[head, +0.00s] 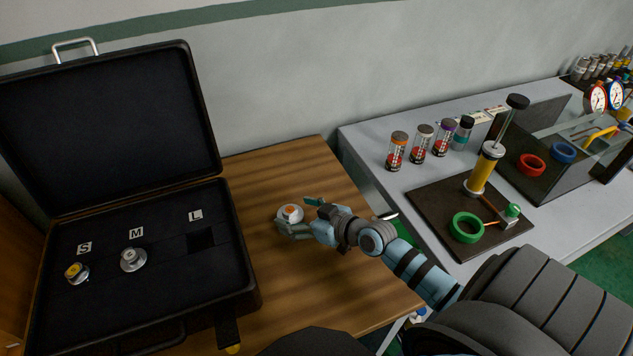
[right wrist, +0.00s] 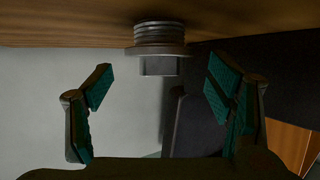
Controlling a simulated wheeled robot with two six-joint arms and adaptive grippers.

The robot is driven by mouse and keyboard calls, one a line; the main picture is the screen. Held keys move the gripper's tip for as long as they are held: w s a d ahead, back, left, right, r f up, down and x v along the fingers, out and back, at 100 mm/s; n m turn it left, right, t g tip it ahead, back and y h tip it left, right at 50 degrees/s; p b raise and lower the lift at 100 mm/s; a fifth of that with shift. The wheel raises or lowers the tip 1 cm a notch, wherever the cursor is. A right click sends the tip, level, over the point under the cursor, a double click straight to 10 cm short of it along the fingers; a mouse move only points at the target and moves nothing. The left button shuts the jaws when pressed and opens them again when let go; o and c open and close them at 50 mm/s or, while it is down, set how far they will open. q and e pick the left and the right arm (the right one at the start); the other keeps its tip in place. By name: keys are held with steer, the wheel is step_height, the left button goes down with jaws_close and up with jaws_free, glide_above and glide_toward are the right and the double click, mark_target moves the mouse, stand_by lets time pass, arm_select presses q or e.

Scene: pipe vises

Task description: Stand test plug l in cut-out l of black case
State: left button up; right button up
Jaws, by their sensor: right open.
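Test plug l (head: 289,212), pale metal with an orange centre, stands on the wooden table right of the black case (head: 252,290). My right gripper (head: 298,217) is open beside it. In the right wrist view, which is upside down, the plug (right wrist: 160,50) shows its threaded part towards the wood, a flange and a narrower head. The open fingers (right wrist: 160,88) lie on either side, without visible contact. Cut-out l (head: 202,239) is a dark, empty square below the L label. My left gripper is not in view.
A yellow-topped plug (head: 76,273) sits at the S label and a grey plug (head: 133,259) at M. The case lid (head: 110,130) stands open at the back. A grey bench (head: 380,178) with jars, a pump and rings is on the right. Bare table surrounds the plug.

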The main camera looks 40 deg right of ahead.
steer(key=p+v, duration=0.2)
steer(key=v, duration=0.6)
steer(key=shift+s+r+p, duration=0.1)
steer(key=shift+r+p, duration=0.15)
steer(key=shift+p, duration=0.1)
steer(key=shift+o, duration=0.7)
steer(key=shift+s+r, duration=0.15)
steer(key=shift+r, duration=0.15)
steer(key=w+a+r+n+t+h+p, duration=0.1)
steer(key=w+r+n+p, duration=0.15)
steer(key=w+r, duration=0.9)
steer(key=w+a+r+n+h+p, duration=0.1)
steer(key=w+r+p, duration=0.3)
steer(key=w+r, duration=0.7)
steer(key=n+g+h+b, duration=0.2)
steer(key=n+g+b, duration=0.2)
steer(key=n+g, duration=0.95)
glide_above(292, 211)
step_height(292, 211, down, 17)
steer(key=shift+m+g, duration=0.25)
steer(key=shift+m, duration=0.05)
steer(key=f, duration=1)
steer(key=shift+w+f+b, duration=0.25)
steer(key=shift+w+b, duration=0.05)
steer(key=shift+r, duration=0.15)
steer(key=c, duration=1.6)
